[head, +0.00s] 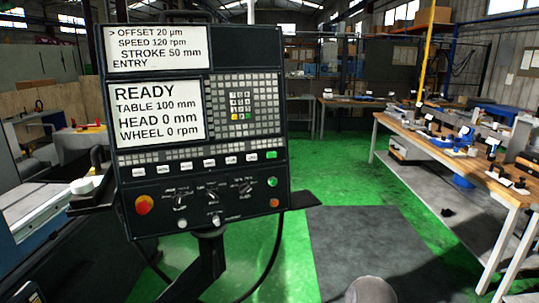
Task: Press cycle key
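The control panel (197,130) stands upright on a post, at left of centre in the head view. Its screen (155,112) reads READY, TABLE 100 mm, HEAD 0 mm, WHEEL 0 rpm. An upper display (157,45) reads OFFSET 20 µm, SPEED 120 rpm, STROKE 50 mm, ENTRY. A green key (271,155) ends the row below the keypad, and a round green button (272,182) is at the lower right. Labels are too small to tell which is the cycle key. Neither gripper is in view.
A red button (143,205) and several knobs sit low on the panel. A wooden workbench (474,160) with tools runs along the right. A grey mat (365,250) lies on the green floor, with free room between panel and bench. Machine parts stand at left.

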